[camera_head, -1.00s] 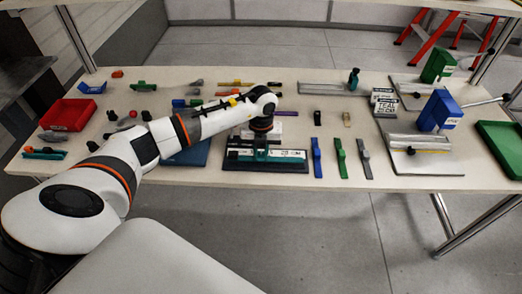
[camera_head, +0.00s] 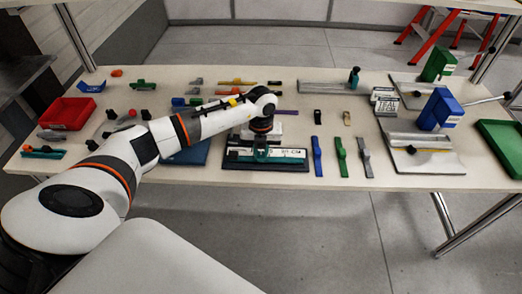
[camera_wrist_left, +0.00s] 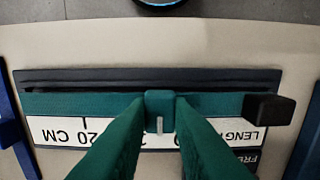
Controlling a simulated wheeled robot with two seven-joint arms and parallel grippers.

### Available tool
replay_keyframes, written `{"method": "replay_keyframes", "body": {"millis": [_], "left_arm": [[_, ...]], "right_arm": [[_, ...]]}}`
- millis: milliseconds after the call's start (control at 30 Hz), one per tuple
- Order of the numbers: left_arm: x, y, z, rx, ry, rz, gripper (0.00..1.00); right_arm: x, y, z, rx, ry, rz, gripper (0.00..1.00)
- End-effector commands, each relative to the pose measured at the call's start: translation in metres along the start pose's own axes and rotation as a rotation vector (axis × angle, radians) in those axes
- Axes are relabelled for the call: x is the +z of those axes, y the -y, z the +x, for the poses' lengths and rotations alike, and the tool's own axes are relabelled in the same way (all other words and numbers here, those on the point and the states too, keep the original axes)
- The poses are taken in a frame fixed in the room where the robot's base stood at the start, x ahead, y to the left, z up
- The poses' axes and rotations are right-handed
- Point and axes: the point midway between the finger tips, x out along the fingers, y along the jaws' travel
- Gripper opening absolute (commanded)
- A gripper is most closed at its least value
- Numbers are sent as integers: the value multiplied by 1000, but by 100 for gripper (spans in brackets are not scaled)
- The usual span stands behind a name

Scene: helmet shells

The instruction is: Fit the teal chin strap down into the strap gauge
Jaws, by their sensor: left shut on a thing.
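The strap gauge (camera_head: 232,163) is a dark, flat block at the front middle of the table, with a white printed scale. In the left wrist view its dark back edge (camera_wrist_left: 150,75) and the "20 CM" label show. The teal chin strap (camera_wrist_left: 70,103) lies lengthwise along the gauge, between the dark edge and the scale, with a black end piece (camera_wrist_left: 268,109) at the right. My left gripper (camera_wrist_left: 160,115) points down with its teal fingers shut on the strap's raised middle block. In the head view it is over the gauge (camera_head: 262,146). I cannot tell whether the strap is fully down.
Blue, green and grey straps (camera_head: 342,157) lie right of the gauge. A blue panel (camera_head: 188,155) lies left of it, partly under my arm. A red bin (camera_head: 68,113) stands at the left, a green tray (camera_head: 502,145) at the right. Several small parts lie behind.

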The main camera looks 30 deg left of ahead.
Motion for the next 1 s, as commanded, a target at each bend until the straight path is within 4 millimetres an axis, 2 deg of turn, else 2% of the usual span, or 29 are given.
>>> {"method": "replay_keyframes", "body": {"millis": [333, 367, 500, 800, 867, 1000], "left_arm": [[0, 0, 10, 0, 0, 0, 0], [0, 0, 8, 0, 0, 0, 24], [0, 0, 8, 0, 0, 0, 45], [0, 0, 6, 0, 0, 0, 45], [-1, 0, 2, 1, -2, 0, 45], [-1, 0, -19, 1, -4, 0, 45]], "right_arm": [[-1, 0, 7, 0, 0, 0, 36], [-1, 0, 6, 0, 0, 0, 36], [-1, 0, 6, 0, 0, 0, 36], [-1, -1, 6, 1, 0, 1, 36], [-1, -1, 7, 1, 0, 1, 36], [-1, -2, 10, 2, 0, 2, 36]]}}
